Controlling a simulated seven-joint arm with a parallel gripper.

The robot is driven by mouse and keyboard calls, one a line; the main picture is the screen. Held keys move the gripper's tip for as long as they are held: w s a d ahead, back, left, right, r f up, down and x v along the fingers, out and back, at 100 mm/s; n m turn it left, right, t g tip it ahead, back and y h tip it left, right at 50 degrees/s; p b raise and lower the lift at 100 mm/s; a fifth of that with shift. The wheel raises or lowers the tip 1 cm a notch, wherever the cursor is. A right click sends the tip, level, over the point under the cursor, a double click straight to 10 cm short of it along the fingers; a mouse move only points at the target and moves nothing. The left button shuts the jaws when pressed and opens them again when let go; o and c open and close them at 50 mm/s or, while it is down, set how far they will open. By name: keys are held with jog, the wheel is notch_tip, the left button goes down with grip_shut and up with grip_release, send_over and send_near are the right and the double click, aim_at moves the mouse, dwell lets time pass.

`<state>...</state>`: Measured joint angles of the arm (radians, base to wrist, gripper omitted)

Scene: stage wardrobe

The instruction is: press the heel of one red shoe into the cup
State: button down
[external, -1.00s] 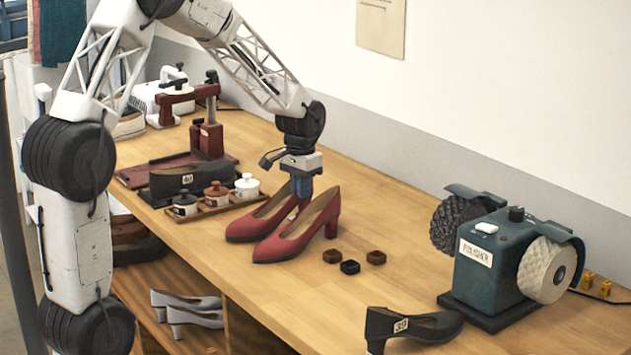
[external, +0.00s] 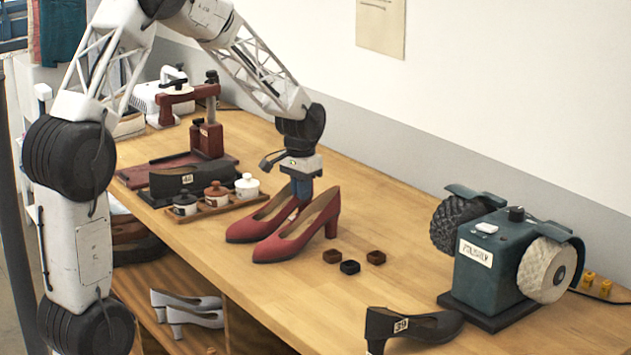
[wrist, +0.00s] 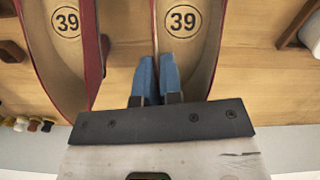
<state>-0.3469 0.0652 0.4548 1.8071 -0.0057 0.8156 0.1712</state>
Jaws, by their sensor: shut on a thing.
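Two red heeled shoes stand side by side on the bench, the near one (external: 290,235) and the far one (external: 249,227). In the wrist view the far shoe (wrist: 190,60) is at right and the near one (wrist: 55,75) at left, both marked 39 inside. My gripper (external: 303,190) points down at the back of the far shoe. Its blue fingers (wrist: 159,80) are shut on that shoe's inner side wall, one finger inside and one outside. Three small hexagonal pieces, two brown (external: 332,256) and one black (external: 350,267), lie right of the shoes; I cannot tell whether one is the cup.
A red press (external: 207,135) is behind.

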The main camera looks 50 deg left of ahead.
dwell(0.5)
jog(key=shift+r, duration=1.7)
jog(key=shift+a, duration=0.1)
jog(key=a, duration=1)
jog(key=shift+a, duration=0.4)
dwell(0.9)
dwell(0.4)
jog(key=shift+f, duration=1.65)
dwell(0.9)
jog(key=c, duration=1.2)
grip_release()
